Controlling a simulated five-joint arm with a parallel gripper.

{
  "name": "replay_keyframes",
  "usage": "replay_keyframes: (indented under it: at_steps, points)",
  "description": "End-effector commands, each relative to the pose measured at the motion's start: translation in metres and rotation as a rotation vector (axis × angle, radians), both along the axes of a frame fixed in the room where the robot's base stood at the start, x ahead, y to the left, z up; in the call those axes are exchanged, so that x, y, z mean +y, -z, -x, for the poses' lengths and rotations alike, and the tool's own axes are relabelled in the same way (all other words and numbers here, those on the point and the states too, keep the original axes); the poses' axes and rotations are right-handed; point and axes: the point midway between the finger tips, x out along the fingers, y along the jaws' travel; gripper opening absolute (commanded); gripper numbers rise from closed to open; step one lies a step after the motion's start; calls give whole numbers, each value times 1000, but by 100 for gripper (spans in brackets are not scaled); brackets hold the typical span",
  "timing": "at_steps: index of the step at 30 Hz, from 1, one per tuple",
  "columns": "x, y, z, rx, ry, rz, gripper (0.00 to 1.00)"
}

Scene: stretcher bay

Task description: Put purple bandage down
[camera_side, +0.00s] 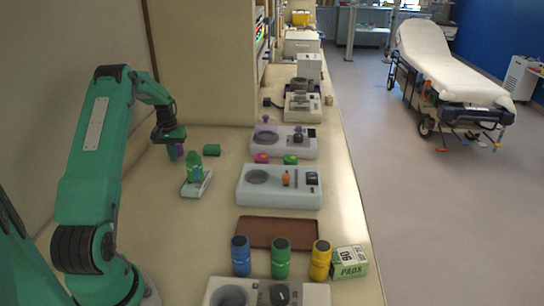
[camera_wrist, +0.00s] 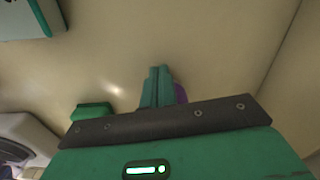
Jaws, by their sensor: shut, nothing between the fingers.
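My gripper (camera_side: 172,153) points down over the bench at the left, its fingers closed together. In the wrist view the green fingers (camera_wrist: 157,88) are side by side with no gap that holds anything. The purple bandage (camera_side: 180,150) shows right beside the fingertips in the side view. In the wrist view a purple patch of it (camera_wrist: 181,94) shows at the right of the fingers, partly hidden behind them and the dark gripper bar. I cannot tell whether it touches the fingers.
A green block (camera_side: 212,150) lies just right of my gripper. A small grey stand with a green item (camera_side: 195,183) is in front. A brown tray (camera_side: 277,232), blue, green and yellow canisters (camera_side: 281,258) and a pads box (camera_side: 349,262) stand nearer. Wall cabinet (camera_side: 205,60) rises behind.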

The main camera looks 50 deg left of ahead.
Motion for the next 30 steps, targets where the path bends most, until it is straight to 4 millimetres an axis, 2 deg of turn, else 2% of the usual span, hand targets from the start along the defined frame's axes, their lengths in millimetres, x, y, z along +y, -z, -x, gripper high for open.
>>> replay_keyframes:
  at_steps: [20, 30]
  points:
    - [6, 0, -4, 1, 0, 1, 0]
    - [23, 1, -18, 1, 0, 1, 0]
